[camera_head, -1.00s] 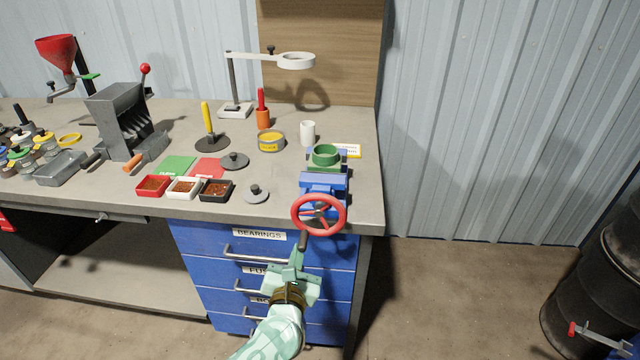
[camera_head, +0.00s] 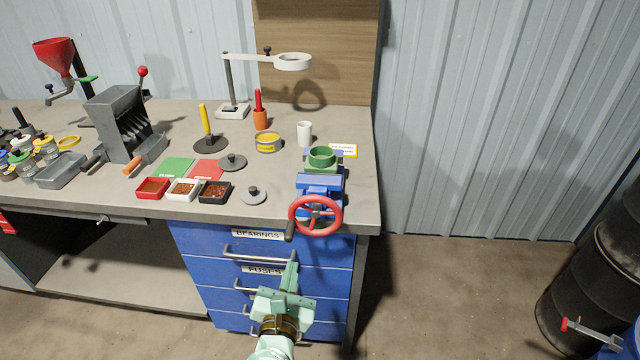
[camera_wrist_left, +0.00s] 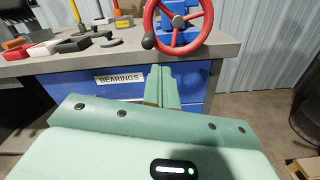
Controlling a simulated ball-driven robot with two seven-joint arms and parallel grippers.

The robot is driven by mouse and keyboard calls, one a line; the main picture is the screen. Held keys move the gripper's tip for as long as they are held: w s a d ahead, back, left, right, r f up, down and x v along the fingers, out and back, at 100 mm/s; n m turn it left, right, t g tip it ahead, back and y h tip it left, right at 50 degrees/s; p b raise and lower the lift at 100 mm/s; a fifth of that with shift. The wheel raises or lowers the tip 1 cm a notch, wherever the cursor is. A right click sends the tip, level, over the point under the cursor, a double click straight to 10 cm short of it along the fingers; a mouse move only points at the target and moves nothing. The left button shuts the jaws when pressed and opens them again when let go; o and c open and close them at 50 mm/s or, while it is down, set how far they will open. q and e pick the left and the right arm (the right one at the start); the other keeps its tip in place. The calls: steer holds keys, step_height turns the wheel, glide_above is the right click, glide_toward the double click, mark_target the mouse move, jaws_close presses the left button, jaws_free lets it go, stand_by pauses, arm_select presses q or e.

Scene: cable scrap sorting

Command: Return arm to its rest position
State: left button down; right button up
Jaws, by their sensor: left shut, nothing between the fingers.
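My left gripper (camera_head: 290,275) is pale green and hangs in front of the blue drawer cabinet (camera_head: 192,250), below the bench edge. Its fingers are together with nothing between them. They also show in the left wrist view (camera_wrist_left: 161,85), pointing toward the bench. The red handwheel (camera_head: 316,215) of the blue vise (camera_head: 320,182) is above the gripper and apart from it. The handwheel (camera_wrist_left: 178,24) is at the top of the left wrist view. My right gripper is not in view.
Drawer handles (camera_head: 260,254) stick out close to the gripper. The bench (camera_head: 350,205) holds red, white and black trays (camera_head: 214,192), a magnifier lamp (camera_head: 292,62) and a grey machine (camera_head: 118,120). A black barrel (camera_head: 590,270) stands at right. Floor (camera_head: 450,290) between is clear.

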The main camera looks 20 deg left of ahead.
arm_select(q)
steer(key=shift+s+a, duration=0.1)
steer(key=shift+s, duration=0.05)
steer(key=shift+f, duration=0.1)
steer(key=s+d+f+m+g+h, duration=0.1)
steer(key=d+f+m+h, duration=0.15)
steer(key=f+m, duration=0.45)
steer(key=d+f+m+h, duration=0.2)
steer(key=f+m+h, duration=0.15)
steer(key=m, duration=0.85)
steer(key=s+a+f+m+g+h, duration=0.1)
steer(key=s+f+m+g, duration=0.4)
steer(key=f, duration=0.4)
steer(key=s+f+m+g+h, duration=0.1)
steer(key=s+f+m+g, duration=0.1)
steer(key=s+f+m, duration=0.7)
steer(key=s+a+f+m+g+y, duration=0.1)
steer(key=s+a+f+m+g, duration=0.1)
steer(key=s, duration=0.8)
steer(key=s+a+f+m+g+y, duration=0.1)
steer(key=s+a+f+m+g, duration=0.1)
steer(key=s+f+g, duration=0.2)
steer(key=s+a+f+m+g+y, duration=0.1)
steer(key=s+f, duration=0.6)
steer(key=s, duration=1)
steer(key=shift+s+a+f+m+g, duration=0.25)
steer(key=shift+a+m+g, duration=0.45)
steer(key=shift+g, duration=0.4)
